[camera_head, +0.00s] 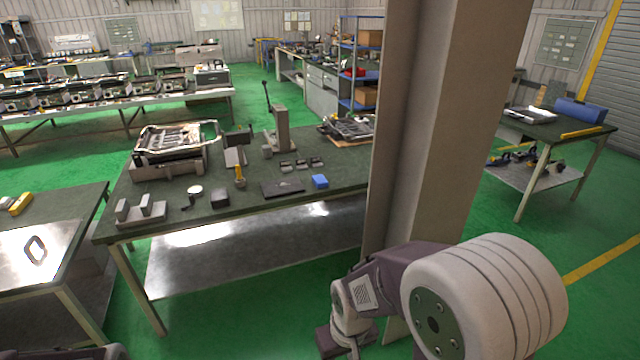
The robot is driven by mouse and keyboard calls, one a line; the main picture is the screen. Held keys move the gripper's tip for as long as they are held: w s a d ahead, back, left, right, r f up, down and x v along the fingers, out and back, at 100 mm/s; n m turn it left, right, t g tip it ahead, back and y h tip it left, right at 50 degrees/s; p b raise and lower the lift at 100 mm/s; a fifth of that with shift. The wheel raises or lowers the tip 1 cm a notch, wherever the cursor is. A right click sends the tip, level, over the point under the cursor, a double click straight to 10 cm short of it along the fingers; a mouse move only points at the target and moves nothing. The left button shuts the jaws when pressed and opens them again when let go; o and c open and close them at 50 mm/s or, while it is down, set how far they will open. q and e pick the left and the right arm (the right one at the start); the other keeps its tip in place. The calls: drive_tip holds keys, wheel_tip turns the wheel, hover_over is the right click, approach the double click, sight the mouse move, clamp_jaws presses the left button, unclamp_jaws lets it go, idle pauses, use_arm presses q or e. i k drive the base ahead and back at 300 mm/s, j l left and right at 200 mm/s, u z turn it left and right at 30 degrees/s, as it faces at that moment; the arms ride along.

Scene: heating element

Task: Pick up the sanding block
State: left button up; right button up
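A small blue block (320,181) lies near the front edge of the green-topped workbench (225,228), left of the pillar. A small dark block (220,198) stands farther left on the same bench. I cannot tell for sure which of them is the sanding block. My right arm comes in at the lower right, well short of the bench, and its gripper fingers do not show. Only a sliver of my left arm shows at the bottom left edge, and its gripper is out of view.
A thick beige pillar (445,120) stands between me and the bench's right end, close to my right arm. A flat dark plate (283,188), a yellow-handled tool (240,175) and a grey two-post fixture (141,211) lie on the bench. Green floor is open in front.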

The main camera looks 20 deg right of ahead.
sight(320, 182)
drive_tip(key=i+l, duration=0.2)
drive_tip(key=i, duration=0.35)
drive_tip(key=i+l, duration=0.2)
drive_tip(key=i, duration=0.35)
drive_tip(key=i+l+z, duration=0.1)
drive_tip(key=i, duration=0.45)
drive_tip(key=i+l, duration=0.25)
drive_tip(key=i, duration=0.3)
drive_tip(key=i+l, duration=0.15)
drive_tip(key=i, duration=0.4)
